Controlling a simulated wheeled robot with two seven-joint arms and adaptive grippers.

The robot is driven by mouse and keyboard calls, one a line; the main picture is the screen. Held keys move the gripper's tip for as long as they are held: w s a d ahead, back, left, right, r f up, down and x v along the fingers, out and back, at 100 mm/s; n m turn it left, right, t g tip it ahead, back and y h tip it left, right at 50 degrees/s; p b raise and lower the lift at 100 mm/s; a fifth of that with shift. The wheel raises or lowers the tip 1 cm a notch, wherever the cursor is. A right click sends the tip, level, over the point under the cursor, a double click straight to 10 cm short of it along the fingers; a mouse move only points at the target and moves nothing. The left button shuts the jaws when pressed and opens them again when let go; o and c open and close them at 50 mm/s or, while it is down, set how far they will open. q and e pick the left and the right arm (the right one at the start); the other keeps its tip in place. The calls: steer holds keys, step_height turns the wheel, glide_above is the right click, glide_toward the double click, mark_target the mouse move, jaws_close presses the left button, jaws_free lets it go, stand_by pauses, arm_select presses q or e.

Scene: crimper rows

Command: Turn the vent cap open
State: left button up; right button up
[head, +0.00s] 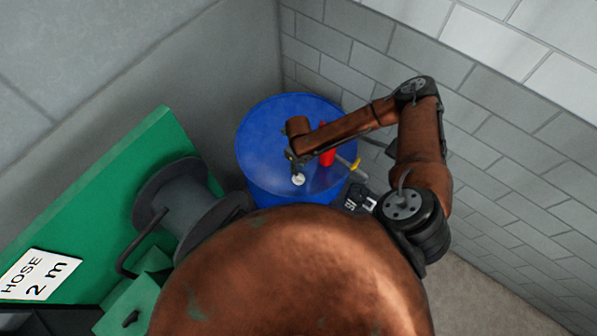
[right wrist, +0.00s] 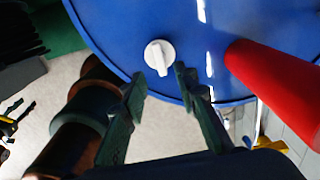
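The vent cap (head: 298,180) is a small white round knob on the near part of the blue drum's lid (head: 268,130). In the right wrist view the white cap (right wrist: 159,57) shows a raised grip ridge, which stands roughly upright in the picture. My right gripper (head: 294,163) is over the lid close to the cap. In the right wrist view its two dark fingers (right wrist: 160,82) are apart with nothing between them, and the cap shows just beyond the fingertips. I cannot tell the exact height of the fingers above it. My left gripper is not seen.
A red upright object (head: 326,158) stands on the lid right of the cap, close to my right arm. A yellow-ended part (head: 356,165) is at the drum's right edge. A green stand with a grey hose reel (head: 185,200) is at left. Walls stand close behind the drum.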

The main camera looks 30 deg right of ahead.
step_height(320, 180, up, 5)
steer(key=shift+f, duration=0.1)
stand_by(0.7)
